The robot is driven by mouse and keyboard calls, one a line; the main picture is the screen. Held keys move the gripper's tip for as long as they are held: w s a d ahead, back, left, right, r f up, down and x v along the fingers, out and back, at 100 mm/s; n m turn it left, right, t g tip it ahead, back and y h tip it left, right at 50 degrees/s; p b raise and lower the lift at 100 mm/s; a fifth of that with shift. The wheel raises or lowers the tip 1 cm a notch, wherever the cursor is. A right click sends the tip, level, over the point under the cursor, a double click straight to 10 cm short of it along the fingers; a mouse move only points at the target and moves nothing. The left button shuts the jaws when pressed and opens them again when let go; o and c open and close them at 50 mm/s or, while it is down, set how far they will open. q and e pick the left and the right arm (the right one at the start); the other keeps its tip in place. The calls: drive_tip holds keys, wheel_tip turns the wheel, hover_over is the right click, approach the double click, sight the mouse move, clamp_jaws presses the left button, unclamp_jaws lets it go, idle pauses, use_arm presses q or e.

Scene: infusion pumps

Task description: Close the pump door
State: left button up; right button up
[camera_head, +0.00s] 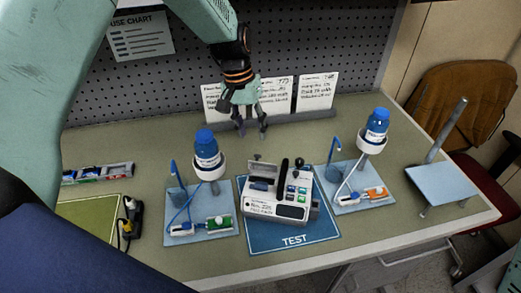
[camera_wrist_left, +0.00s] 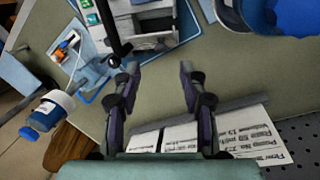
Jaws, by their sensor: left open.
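The white infusion pump (camera_head: 275,201) stands on the blue TEST mat (camera_head: 290,242) in the head view. Its door (camera_head: 263,171) appears raised at the pump's back left. A dark upright handle shows beside the door. My left gripper (camera_head: 252,132) hangs open and empty above the table behind the pump, apart from it. In the left wrist view the gripper's fingers (camera_wrist_left: 158,80) are spread, with the pump (camera_wrist_left: 140,22) beyond them at the top, partly cut off. My right gripper is not in view.
Bottles with blue caps (camera_head: 207,147) (camera_head: 376,125) stand in holders on trays at both sides of the pump. Paper cards (camera_head: 317,91) lean at the pegboard (camera_head: 310,40). A blue stand (camera_head: 442,182) is at the right. Clear tabletop lies behind the pump.

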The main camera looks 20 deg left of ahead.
use_arm(q)
drive_tip(key=f, duration=0.3)
drive_tip(key=d+f+p, duration=0.1)
drive_tip(key=f, duration=0.2)
drive_tip(key=shift+w+d+f, duration=0.15)
drive_tip(key=shift+w+f, duration=0.05)
drive_tip(key=shift+f, duration=0.45)
drive_tip(key=shift+s+a+f, duration=0.15)
drive_tip(key=shift+a+f, duration=0.05)
drive_tip(key=shift+d, duration=0.25)
drive_tip(key=c, duration=0.5)
drive_tip(key=shift+a, duration=0.2)
clamp_jaws()
